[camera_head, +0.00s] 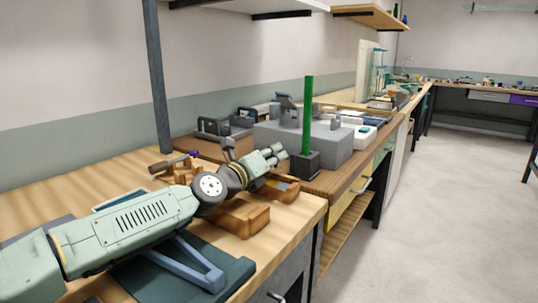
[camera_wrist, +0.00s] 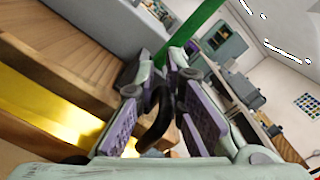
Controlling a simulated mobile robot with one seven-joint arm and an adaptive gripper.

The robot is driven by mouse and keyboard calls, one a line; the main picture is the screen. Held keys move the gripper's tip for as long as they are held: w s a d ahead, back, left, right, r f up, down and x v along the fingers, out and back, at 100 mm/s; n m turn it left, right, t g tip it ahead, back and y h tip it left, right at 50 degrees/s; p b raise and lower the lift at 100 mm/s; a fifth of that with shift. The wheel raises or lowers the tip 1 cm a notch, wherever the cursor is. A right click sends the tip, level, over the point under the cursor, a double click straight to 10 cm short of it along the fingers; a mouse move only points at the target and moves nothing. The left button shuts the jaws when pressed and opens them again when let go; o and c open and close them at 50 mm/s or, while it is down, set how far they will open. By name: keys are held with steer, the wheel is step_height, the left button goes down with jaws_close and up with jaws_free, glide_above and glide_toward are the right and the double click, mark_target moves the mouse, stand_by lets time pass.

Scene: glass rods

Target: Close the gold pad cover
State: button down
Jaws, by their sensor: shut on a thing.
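My gripper (camera_head: 276,158) reaches over the wooden bench, just left of the green rod. In the wrist view, its purple-padded fingers (camera_wrist: 160,95) are shut around a dark curved handle (camera_wrist: 152,132). The handle appears to belong to the cover, but the cover's body is largely hidden by my gripper. A bright yellow-gold surface (camera_wrist: 45,108) shows left of the fingers in the wrist view; I cannot tell whether it is the pad. Low wooden blocks (camera_head: 240,218) lie beneath my wrist, and another wooden piece with a grey inset (camera_head: 282,190) lies below the fingers.
The green rod (camera_head: 308,110) stands upright in a dark square base (camera_head: 305,165), close to my fingertips. A large grey block (camera_head: 335,142) stands behind it. A screwdriver-like tool (camera_head: 172,162) lies left of my wrist. The bench's front edge is close on the right.

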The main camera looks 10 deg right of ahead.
steer(key=shift+s+d+f, duration=0.15)
steer(key=shift+s+d, duration=0.15)
steer(key=shift+d, duration=0.05)
steer(key=c, duration=1.8)
jaws_free()
steer(key=shift+a, duration=0.2)
steer(key=v, duration=0.7)
steer(key=shift+s, duration=0.15)
steer(key=shift+r, duration=0.25)
